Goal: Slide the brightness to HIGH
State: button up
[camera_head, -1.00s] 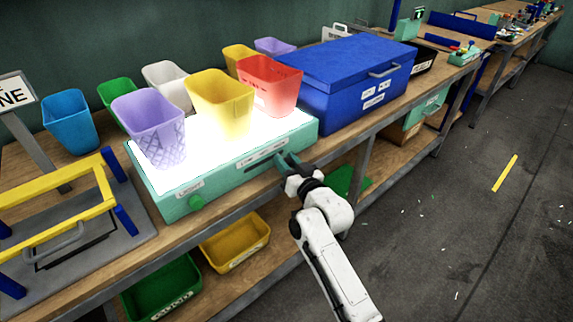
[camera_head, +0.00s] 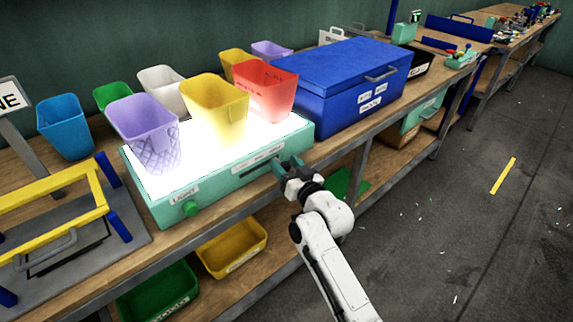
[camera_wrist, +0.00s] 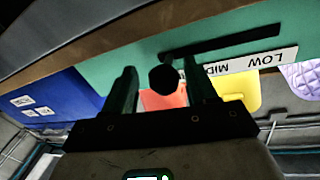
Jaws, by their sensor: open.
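The teal light box (camera_head: 225,182) stands on the bench with its top glowing bright white. Its front has a dark slot, a LOW-MID label strip (camera_wrist: 245,63) and a black round slider knob (camera_wrist: 163,79). In the wrist view the knob shows at the slot's left end, the end away from LOW; the label there is hidden behind the knob and a finger. My gripper (camera_head: 285,165) is open at the right part of the box's front. In the wrist view its fingers stand on either side of the knob, with gaps to it. In the head view the knob is hidden.
Purple (camera_head: 146,130), yellow (camera_head: 215,105) and red (camera_head: 265,88) bins stand on the glowing top. A blue lidded box (camera_head: 345,85) stands close to the right. A green round knob (camera_head: 190,209) is on the box's front left. The floor at right is mostly clear.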

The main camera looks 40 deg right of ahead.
jog(key=s+a, duration=0.2)
jog(key=s, duration=0.8)
jog(key=shift+s+b, duration=0.15)
jog(key=shift+b, duration=0.2)
jog(key=s+a+f+n+g+y+p, duration=0.3)
jog(key=s+a+f+g+y+p, duration=0.1)
jog(key=s+a+f+g, duration=0.6)
jog(key=s+n+g+p, duration=0.1)
jog(key=s+g, duration=0.5)
jog(key=s, duration=1.1)
jog(key=shift+a+r+g+h, duration=0.15)
jog(key=shift+r+g+h, duration=0.15)
jog(key=shift+r+h, duration=0.1)
